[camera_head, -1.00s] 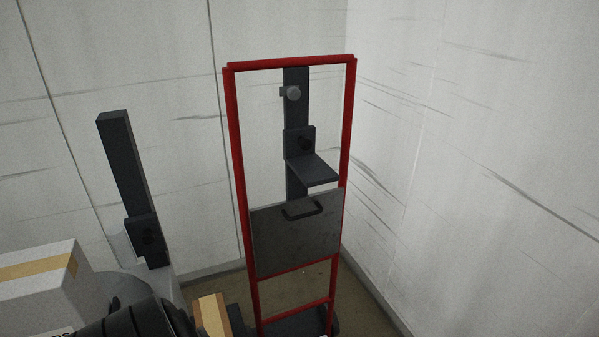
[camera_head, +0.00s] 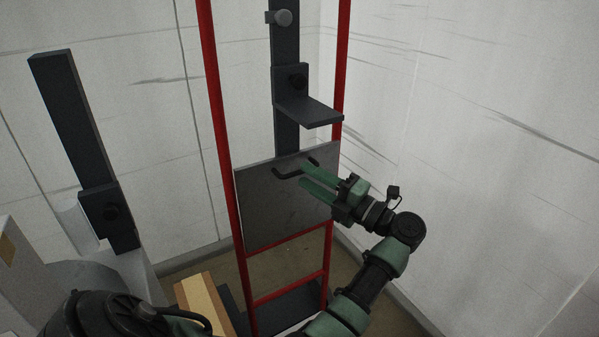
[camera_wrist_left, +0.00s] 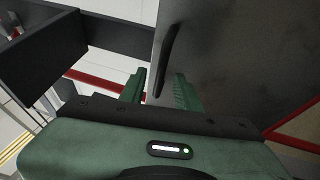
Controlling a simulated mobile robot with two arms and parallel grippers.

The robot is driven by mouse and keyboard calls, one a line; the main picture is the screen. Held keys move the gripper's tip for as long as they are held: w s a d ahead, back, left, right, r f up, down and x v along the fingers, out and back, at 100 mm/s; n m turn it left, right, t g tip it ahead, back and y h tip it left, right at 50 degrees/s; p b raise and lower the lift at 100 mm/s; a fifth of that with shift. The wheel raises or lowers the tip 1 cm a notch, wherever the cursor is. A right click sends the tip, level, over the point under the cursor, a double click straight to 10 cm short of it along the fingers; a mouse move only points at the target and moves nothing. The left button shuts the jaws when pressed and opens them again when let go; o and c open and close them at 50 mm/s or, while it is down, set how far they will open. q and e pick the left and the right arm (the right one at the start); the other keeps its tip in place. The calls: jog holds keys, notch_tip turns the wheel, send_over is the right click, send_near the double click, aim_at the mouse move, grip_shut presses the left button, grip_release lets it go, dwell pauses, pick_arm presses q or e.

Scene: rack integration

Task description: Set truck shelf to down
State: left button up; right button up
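The truck shelf (camera_head: 275,215) is a dark grey panel with a black handle (camera_head: 287,174) at its upper edge. It stands roughly upright between the rails of the red truck frame (camera_head: 222,130). My left gripper (camera_head: 304,176) is open at the handle, its two green fingers pointing left across the panel. In the left wrist view, the handle (camera_wrist_left: 169,60) lies in line with the gap between the open fingers (camera_wrist_left: 160,85), and the panel (camera_wrist_left: 235,60) fills the right side. Contact with the handle cannot be told. My right gripper is not in view.
A dark post with an L-shaped bracket (camera_head: 308,108) stands behind the truck above the shelf. Another dark post (camera_head: 75,120) stands at the left. A cardboard-coloured box (camera_head: 205,305) is on the floor left of the truck. Pale walls are close behind and right.

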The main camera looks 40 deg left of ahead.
aim_at(301, 172)
pick_arm(q)
jog(key=shift+x, duration=1.55)
grip_shut()
